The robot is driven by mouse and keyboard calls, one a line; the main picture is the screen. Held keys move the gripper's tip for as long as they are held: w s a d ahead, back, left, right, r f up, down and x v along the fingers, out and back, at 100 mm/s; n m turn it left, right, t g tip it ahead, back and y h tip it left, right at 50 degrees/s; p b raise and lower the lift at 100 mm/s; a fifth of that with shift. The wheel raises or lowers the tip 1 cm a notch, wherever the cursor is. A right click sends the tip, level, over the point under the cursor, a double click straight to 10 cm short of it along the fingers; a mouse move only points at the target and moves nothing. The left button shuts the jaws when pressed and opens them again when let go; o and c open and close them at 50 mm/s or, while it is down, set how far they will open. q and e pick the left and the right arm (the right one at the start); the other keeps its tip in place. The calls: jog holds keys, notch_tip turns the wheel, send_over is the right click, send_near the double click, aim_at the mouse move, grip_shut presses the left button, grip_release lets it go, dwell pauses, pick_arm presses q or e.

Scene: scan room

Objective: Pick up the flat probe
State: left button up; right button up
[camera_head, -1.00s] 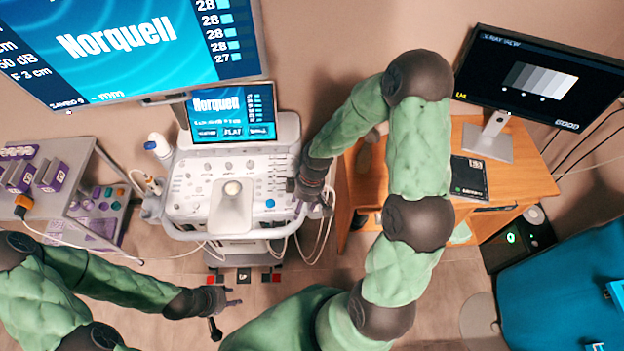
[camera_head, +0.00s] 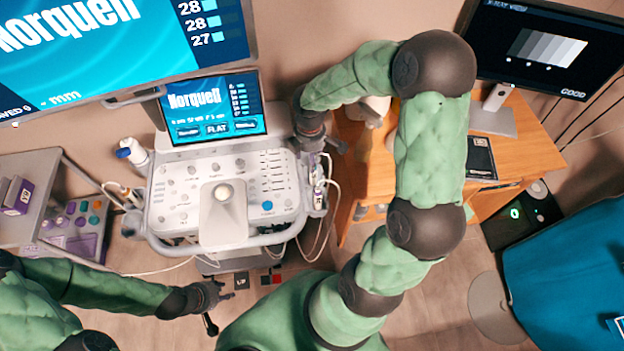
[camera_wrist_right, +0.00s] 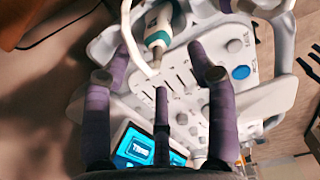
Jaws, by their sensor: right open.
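Slim probes (camera_head: 317,188) in white and purple sit in the holder at the right side of the scanner cart (camera_head: 165,215). I cannot tell for certain which is the flat one. The small screen (camera_head: 213,106) reads "FLAT". My right gripper (camera_head: 325,140) is beyond these probes, beside the console's right rear corner. In the right wrist view my right gripper (camera_wrist_right: 160,80) is open and empty over the console, and a white and teal probe (camera_wrist_right: 158,32) with a white cable shows past its fingertips. My left gripper (camera_head: 221,309) is open and empty in front of the cart, low in the picture.
A large monitor (camera_head: 120,40) hangs behind the cart. A wooden desk (camera_head: 520,155) with an X-ray monitor (camera_head: 530,48) stands on the right. A trolley (camera_head: 22,165) with purple boxes is on the left. White cables (camera_head: 325,225) loop below the cart's right side. A blue couch (camera_head: 570,270) fills the lower right.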

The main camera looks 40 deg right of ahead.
jog(key=shift+s+d+f+b, duration=0.1)
jog(key=shift+f+b, duration=0.3)
jog(key=shift+f, duration=1.15)
jog(key=shift+s+d+f+b, duration=0.1)
jog(key=shift+f+b, duration=0.3)
jog(key=shift+f, duration=1.15)
grip_shut()
